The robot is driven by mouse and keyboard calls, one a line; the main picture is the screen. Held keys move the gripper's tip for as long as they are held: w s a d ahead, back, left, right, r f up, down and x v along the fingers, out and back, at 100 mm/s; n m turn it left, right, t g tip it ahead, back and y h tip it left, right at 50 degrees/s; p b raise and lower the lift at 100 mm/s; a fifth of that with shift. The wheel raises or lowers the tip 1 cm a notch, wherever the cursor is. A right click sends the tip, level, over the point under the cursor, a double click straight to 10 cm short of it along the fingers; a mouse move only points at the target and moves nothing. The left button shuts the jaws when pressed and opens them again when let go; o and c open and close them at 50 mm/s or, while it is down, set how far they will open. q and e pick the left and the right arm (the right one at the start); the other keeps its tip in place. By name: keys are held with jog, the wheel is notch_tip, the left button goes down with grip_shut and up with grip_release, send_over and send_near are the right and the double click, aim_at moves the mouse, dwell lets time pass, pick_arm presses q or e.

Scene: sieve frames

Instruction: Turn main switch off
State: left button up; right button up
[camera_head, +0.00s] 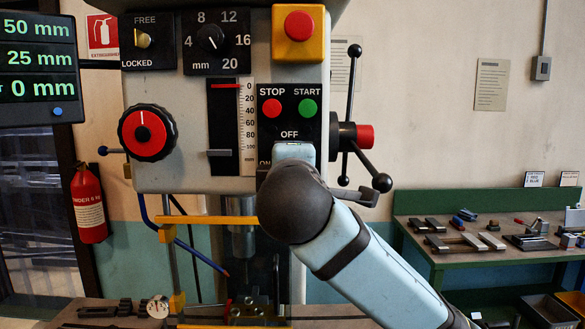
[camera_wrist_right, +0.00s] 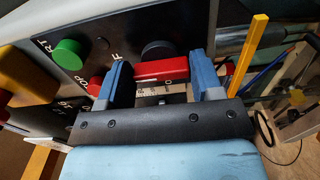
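The main switch is hidden in the head view behind my right arm (camera_head: 350,240), below the OFF label (camera_head: 289,134). In the right wrist view a red bar (camera_wrist_right: 161,70), which looks like the switch handle, lies between the two blue fingers of my right gripper (camera_wrist_right: 158,82). A dark round part (camera_wrist_right: 158,49) sits behind the bar. The bar spans the gap and its ends meet the finger edges in the picture. I cannot tell whether the fingers press on it or only stand around it. My left gripper is out of view.
Above the switch are the red STOP button (camera_head: 271,108) and green START button (camera_head: 308,108). An emergency button (camera_head: 299,26) is at the top. A lever hub (camera_head: 350,136) stands close on the right and a depth scale (camera_head: 247,130) on the left.

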jog(key=o, duration=0.4)
jog(key=shift+s, duration=0.15)
jog(key=s+b, duration=0.1)
jog(key=s, duration=1.2)
jog(key=shift+s+b, duration=0.35)
jog(key=shift+b, duration=0.05)
